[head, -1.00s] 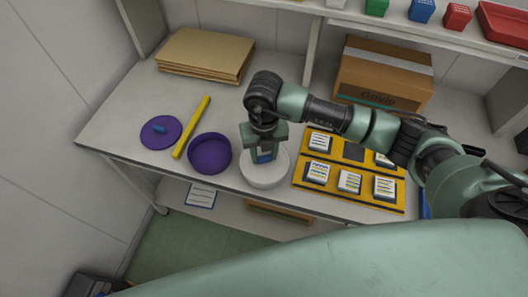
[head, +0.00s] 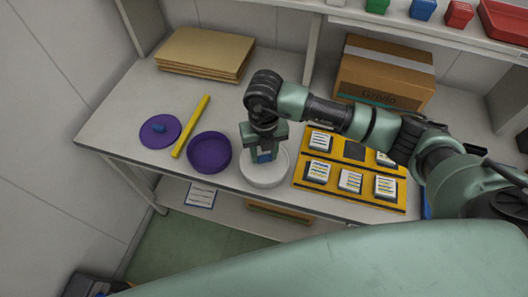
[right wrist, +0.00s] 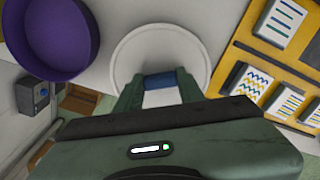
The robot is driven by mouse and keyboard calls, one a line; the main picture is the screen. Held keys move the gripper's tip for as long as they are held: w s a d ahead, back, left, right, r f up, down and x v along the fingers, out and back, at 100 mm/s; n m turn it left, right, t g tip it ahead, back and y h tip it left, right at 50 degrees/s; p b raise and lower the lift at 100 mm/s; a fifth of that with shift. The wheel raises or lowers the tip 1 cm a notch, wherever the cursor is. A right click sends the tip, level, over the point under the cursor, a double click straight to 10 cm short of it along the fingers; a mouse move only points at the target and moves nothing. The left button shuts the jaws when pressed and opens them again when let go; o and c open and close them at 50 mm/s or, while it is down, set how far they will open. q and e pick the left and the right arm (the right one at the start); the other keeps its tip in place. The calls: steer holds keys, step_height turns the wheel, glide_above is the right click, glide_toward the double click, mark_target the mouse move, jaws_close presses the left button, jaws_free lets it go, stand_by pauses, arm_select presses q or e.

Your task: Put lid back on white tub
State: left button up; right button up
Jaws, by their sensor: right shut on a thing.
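The white tub (head: 266,184) stands near the table's front edge, between a purple tub and a yellow rack. Its white lid (right wrist: 136,50), with a blue handle (right wrist: 160,81), is at the tub's top. The lid looks level and roughly centred; whether it is fully seated I cannot tell. My right gripper (head: 264,156) points down over the tub, its fingers shut on the blue handle. It also shows in the right wrist view (right wrist: 160,88). The fingers hide part of the lid. My left gripper is not in view.
The open purple tub (head: 209,153) is close on the left. Beyond it are a yellow bar (head: 191,127) and a purple lid (head: 160,131) with a blue handle. The yellow rack (head: 300,178) with white labelled blocks is close on the right. A cardboard box (head: 384,75) stands behind.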

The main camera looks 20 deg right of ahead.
stand_by(0.3)
steer(key=o, duration=1.4)
steer(key=shift+c, duration=0.2)
steer(key=o, duration=0.5)
steer(key=shift+r, duration=0.15)
steer(key=shift+r+p, duration=2.25)
steer(key=shift+r, duration=1.1)
